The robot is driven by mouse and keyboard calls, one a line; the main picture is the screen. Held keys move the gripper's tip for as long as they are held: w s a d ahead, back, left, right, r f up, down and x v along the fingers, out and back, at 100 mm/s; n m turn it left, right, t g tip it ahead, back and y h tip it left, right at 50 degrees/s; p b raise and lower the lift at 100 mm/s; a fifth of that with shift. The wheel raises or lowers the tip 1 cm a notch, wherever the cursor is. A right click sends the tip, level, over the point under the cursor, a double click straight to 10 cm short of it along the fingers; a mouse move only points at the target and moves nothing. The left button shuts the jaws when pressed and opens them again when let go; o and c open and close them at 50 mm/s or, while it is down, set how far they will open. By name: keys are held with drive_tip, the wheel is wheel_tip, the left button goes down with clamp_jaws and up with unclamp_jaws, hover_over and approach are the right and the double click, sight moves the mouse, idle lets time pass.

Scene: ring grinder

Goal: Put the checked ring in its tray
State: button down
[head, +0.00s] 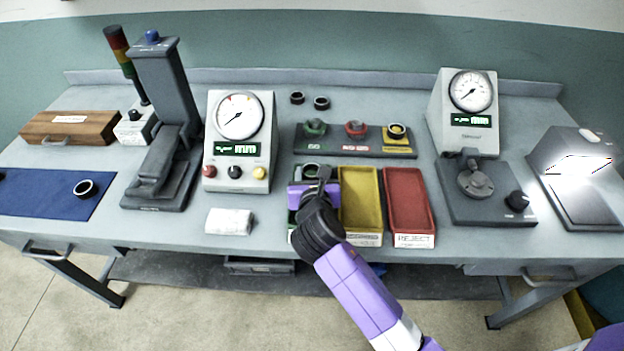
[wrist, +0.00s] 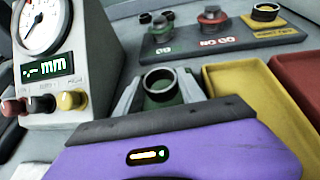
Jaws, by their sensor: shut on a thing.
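My gripper (head: 313,178) is over the green tray (head: 292,200), the leftmost of three trays at the bench front, and hides most of it. In the wrist view the gripper (wrist: 160,90) is shut on a dark metal ring (wrist: 160,80), which sits upright between the two fingers with its opening up. Green shows through and below the ring. Whether the ring touches the tray floor I cannot tell. The yellow tray (head: 361,202) and the red tray (head: 409,205), labelled REJECT, look empty.
A gauge box (head: 239,130) stands left of the trays. A gauge rack (head: 355,141) lies behind them, with two loose rings (head: 321,103) farther back. Another ring (head: 85,189) lies on the blue mat (head: 45,195). A white cloth (head: 230,221) lies front left. A dial stand (head: 475,180) is right.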

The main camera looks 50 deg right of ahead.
drive_tip(key=shift+f, duration=1.05)
drive_tip(key=shift+f, duration=0.15)
drive_tip(key=c, duration=1)
unclamp_jaws()
drive_tip(key=shift+o, duration=0.2)
drive_tip(key=shift+s+r, duration=0.1)
drive_tip(key=shift+r, duration=0.1)
drive_tip(key=v, duration=1.2)
drive_tip(key=shift+f, duration=0.1)
